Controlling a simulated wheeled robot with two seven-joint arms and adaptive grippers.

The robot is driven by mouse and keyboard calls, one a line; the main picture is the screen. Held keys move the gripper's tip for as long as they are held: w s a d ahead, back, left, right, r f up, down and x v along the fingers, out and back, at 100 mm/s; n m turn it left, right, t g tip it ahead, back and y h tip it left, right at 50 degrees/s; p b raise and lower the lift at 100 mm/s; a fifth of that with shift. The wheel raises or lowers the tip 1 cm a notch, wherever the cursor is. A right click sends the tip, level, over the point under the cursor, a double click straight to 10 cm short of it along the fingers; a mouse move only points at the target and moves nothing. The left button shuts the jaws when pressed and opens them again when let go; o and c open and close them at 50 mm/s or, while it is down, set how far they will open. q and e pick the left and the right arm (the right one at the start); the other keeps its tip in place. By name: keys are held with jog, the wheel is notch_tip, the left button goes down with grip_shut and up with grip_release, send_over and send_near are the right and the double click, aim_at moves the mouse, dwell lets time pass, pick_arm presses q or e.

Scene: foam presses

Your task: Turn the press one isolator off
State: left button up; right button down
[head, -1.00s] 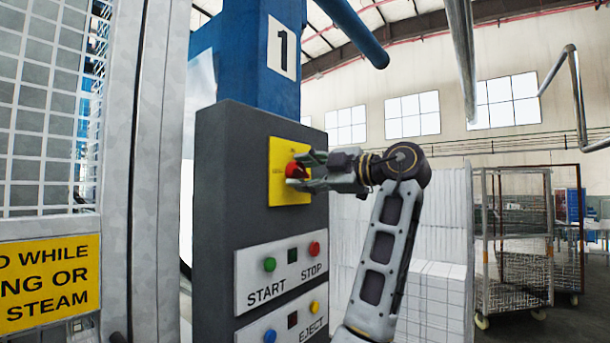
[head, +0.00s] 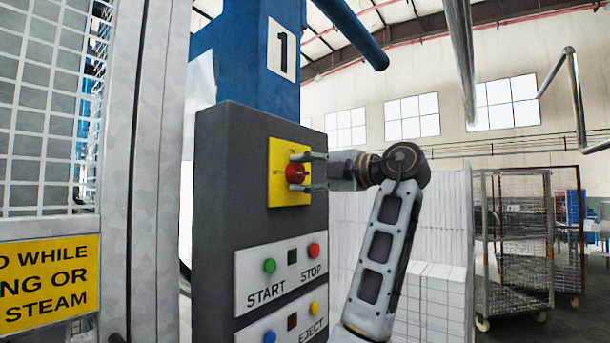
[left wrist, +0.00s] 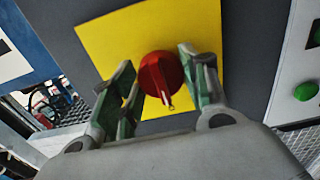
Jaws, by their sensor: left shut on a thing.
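The press one isolator is a red rotary knob (head: 295,173) on a yellow plate (head: 284,199), set high on the dark grey control box (head: 222,190) under the number 1 sign (head: 281,48). My left gripper (head: 300,172) reaches in from the right and is shut on the knob, one finger above it and one below. In the left wrist view the red knob (left wrist: 160,76) sits between the green-padded fingers (left wrist: 157,70), with its ridge and small mark toward the gripper. The plate's lettering is too small to read. My right gripper is out of view.
Below the isolator are a green START button (head: 269,265), a red STOP button (head: 314,250) and an EJECT row (head: 314,307). A mesh guard (head: 40,130) stands left. Wire trolleys (head: 515,240) stand at the right, behind my arm.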

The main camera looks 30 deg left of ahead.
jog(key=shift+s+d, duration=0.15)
pick_arm(q)
jog(key=o, duration=0.9)
jog(key=shift+o, duration=0.6)
jog(key=shift+d, duration=0.4)
jog(key=s+d, duration=0.1)
jog(key=d, duration=1)
jog(key=shift+d, duration=0.15)
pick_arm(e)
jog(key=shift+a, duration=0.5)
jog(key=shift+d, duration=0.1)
